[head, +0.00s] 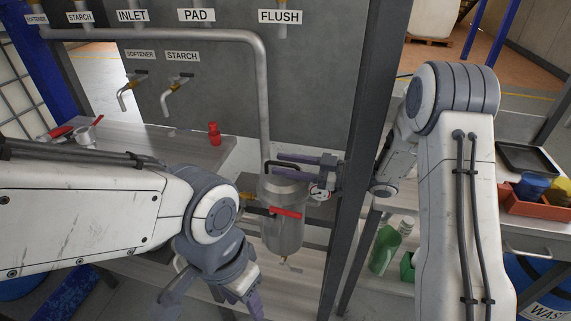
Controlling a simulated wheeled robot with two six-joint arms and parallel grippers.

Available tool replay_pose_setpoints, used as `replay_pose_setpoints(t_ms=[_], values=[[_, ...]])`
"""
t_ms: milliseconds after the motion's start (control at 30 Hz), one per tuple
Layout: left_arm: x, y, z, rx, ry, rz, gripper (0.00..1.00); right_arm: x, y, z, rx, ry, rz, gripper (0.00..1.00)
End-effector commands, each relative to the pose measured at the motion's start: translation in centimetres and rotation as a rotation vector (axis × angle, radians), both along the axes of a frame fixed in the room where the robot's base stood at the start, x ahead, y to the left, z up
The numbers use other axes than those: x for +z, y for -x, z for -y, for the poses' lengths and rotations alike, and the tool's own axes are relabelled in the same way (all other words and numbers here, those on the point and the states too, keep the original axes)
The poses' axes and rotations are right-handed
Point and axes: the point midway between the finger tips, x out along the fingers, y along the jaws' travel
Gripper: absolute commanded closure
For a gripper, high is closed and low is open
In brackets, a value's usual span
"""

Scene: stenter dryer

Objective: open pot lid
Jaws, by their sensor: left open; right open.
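The pot is a grey metal cylinder (285,235) standing upright below the thick pipe in the middle of the head view. A black handle (268,166) shows on its top; the lid is mostly hidden by my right gripper and looks seated on the pot. My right gripper (278,164) is open, its purple fingers pointing left at the black handle. I cannot tell whether they touch it. My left gripper (212,303) is open and empty, low in front and left of the pot, pointing down.
A red lever (286,212) sits on the pot's front, and a round gauge (319,192) is at its right. A dark upright post (358,150) stands close right of the pot. A bench (180,148) with a red bottle (214,134) is at left. Green bottles (385,245) stand right of the post.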

Motion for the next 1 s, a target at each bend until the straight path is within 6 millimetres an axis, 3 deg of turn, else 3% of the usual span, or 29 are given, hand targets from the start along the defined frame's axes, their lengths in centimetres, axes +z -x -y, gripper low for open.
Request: replay_pose_setpoints(t_ms=[33, 100, 133, 1000], values=[[0.0, 0.0, 0.0, 0.0, 0.0, 0.0, 0.5, 0.0, -0.01, 0.01, 0.0, 0.0, 0.0, 0.68], [0.0, 0.0, 0.0, 0.0, 0.0, 0.0, 0.5, 0.0, -0.01, 0.01, 0.0, 0.0, 0.0, 0.95], [0.0, 0.0, 0.0, 0.0, 0.0, 0.0, 0.5, 0.0, -0.01, 0.03, 0.0, 0.0, 0.0, 1.0], [0.0, 0.0, 0.0, 0.0, 0.0, 0.0, 0.5, 0.05, -0.14, 0.13, -0.004, 0.001, 0.004, 1.0]])
